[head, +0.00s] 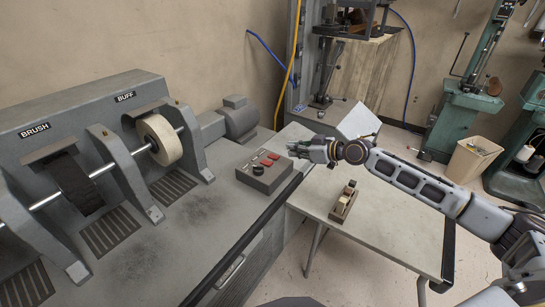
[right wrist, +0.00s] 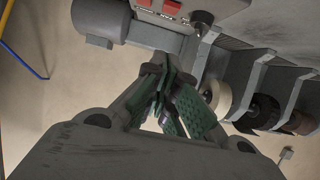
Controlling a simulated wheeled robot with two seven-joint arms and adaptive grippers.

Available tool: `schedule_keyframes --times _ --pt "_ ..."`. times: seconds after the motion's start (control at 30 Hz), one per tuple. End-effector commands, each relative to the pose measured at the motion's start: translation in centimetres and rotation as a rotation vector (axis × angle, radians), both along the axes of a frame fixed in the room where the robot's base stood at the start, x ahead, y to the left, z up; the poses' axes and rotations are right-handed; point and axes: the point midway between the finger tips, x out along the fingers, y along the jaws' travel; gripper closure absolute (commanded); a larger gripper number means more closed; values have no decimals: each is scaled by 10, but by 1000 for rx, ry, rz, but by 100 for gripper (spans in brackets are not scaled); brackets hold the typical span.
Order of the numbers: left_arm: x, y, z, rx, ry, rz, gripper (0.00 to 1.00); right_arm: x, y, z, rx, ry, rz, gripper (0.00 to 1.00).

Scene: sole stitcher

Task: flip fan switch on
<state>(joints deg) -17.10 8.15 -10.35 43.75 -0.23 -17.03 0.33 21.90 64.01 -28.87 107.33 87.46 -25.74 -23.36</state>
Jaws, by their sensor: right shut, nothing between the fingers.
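A grey control box (head: 265,176) sits near the right end of the grey machine bench. My right gripper (head: 293,148) is shut and empty, just right of and behind the box. In the right wrist view its green-padded fingers (right wrist: 168,90) come together below the control box (right wrist: 215,6), red switches (right wrist: 171,8) and knob (right wrist: 202,18). I see no contact with a switch. My left gripper is out of view.
The machine carries a black brush wheel (head: 76,183) and a pale buff wheel (head: 160,140), with a motor (head: 238,118) behind the box. A side table (head: 385,225) to the right holds a wooden brush-like item (head: 343,202). Space above the box looks clear.

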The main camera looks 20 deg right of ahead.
Motion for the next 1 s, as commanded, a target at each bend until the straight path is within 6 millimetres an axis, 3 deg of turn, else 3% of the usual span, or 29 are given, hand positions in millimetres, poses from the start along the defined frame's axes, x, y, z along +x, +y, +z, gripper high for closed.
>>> schedule_keyframes --times 0.47,1.0 --pt "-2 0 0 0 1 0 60 5 3 -2 0 0 -1 100" --pt "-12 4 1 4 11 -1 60 34 26 -16 3 0 -1 100"
